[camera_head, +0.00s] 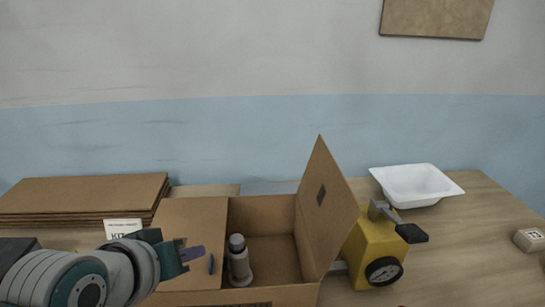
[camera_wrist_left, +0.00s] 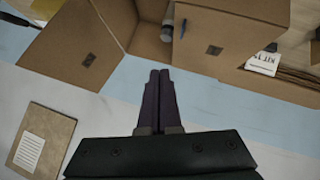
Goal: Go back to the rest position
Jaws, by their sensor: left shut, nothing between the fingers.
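My left gripper (camera_head: 192,253) comes in from the left in the head view, at the left flap of an open cardboard box (camera_head: 267,215). Its purple fingers are together and empty; they also show in the left wrist view (camera_wrist_left: 159,88). A grey-white bottle (camera_head: 239,262) stands inside the box, and its end shows in the left wrist view (camera_wrist_left: 167,32). A blue pen-like item (camera_head: 211,264) is by the left flap. My right gripper is in neither view.
A white tub (camera_head: 415,184) lies at the back right. A yellow device (camera_head: 374,250) with a black handle stands right of the box. Flat cardboard (camera_head: 85,193) is stacked at the left, near a white KIT card (camera_head: 122,228). A small block (camera_head: 529,239) sits at the right edge.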

